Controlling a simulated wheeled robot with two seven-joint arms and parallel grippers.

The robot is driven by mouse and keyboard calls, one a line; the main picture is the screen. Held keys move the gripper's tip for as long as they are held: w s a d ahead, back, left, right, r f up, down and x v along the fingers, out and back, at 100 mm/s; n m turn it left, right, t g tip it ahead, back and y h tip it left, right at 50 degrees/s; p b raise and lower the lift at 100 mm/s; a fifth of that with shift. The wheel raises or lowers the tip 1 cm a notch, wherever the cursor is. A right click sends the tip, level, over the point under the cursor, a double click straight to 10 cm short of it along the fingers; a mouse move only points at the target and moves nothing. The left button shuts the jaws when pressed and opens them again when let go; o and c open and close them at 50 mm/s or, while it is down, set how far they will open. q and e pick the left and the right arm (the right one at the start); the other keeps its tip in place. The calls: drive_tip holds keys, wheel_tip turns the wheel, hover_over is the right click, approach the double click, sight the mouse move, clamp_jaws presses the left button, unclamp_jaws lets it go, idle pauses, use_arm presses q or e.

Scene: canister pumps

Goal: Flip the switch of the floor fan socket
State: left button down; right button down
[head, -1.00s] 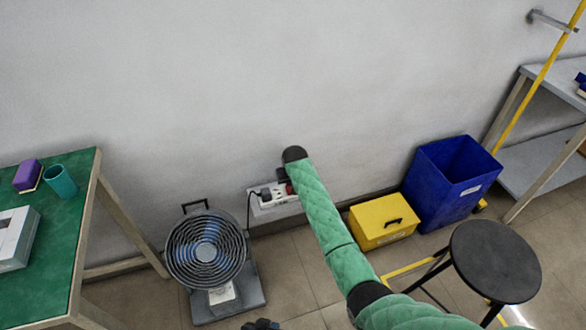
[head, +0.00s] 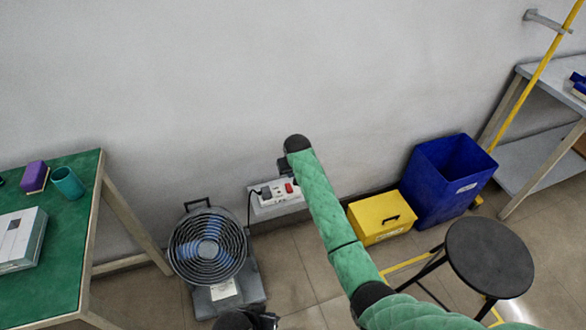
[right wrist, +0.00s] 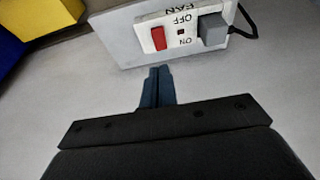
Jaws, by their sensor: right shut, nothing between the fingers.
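The fan socket (head: 278,197) is a pale panel low on the wall, right of the floor fan (head: 208,247). In the right wrist view it appears upside down, with a red switch (right wrist: 158,38), OFF and ON labels and a grey plug (right wrist: 213,30). My right gripper (right wrist: 157,75) is shut and empty, its tips apart from the panel and below it in that picture. In the head view the right gripper (head: 284,167) is a dark shape just above the socket, partly hidden by my green arm. A dark part, probably my left gripper (head: 246,320), shows at the bottom edge, its jaws unclear.
A yellow box (head: 381,219) and a blue bin (head: 447,182) stand right of the socket. A black stool (head: 489,258) is nearer. A green table (head: 60,245) is at left. A black cable (head: 249,212) runs from the plug towards the fan. The wall above is bare.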

drive_tip(key=shift+s+v, duration=0.15)
drive_tip(key=shift+v, duration=1.1)
drive_tip(key=shift+s+v, duration=0.15)
drive_tip(key=shift+v, duration=1.05)
drive_tip(key=shift+f, duration=0.1)
